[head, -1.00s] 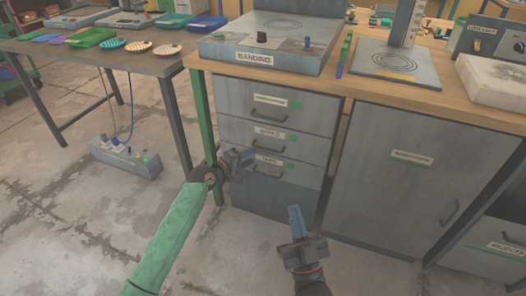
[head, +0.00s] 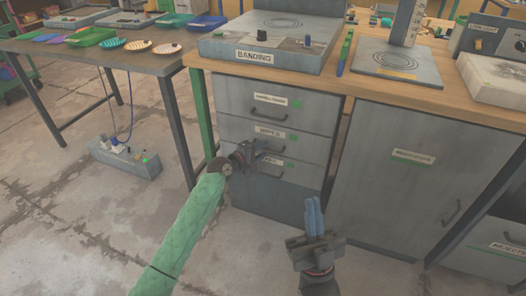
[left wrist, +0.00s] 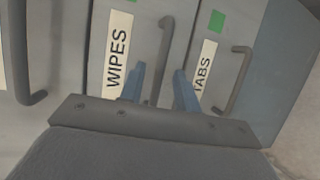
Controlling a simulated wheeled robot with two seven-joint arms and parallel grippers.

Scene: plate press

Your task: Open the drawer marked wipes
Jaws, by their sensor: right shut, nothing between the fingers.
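The wipes drawer is the middle one of the grey cabinet; its front (head: 312,146) looks flush with its neighbours. Its WIPES label (left wrist: 117,54) reads clearly in the left wrist view, beside its dark bar handle (left wrist: 163,50). My left gripper (head: 262,152) is at the drawer fronts. In the left wrist view its two blue fingers (left wrist: 160,90) are apart, with the lower end of the handle showing between them. I cannot tell whether they touch it. My right gripper (head: 314,212) is shut and empty, in front of the cabinet, low and to the right.
The tabs drawer, with its label (left wrist: 202,66) and handle (left wrist: 236,80), is directly below. Another drawer (head: 306,110) is above. A larger cabinet door (head: 400,180) stands to the right. A grey power box (head: 125,160) sits on the floor at left.

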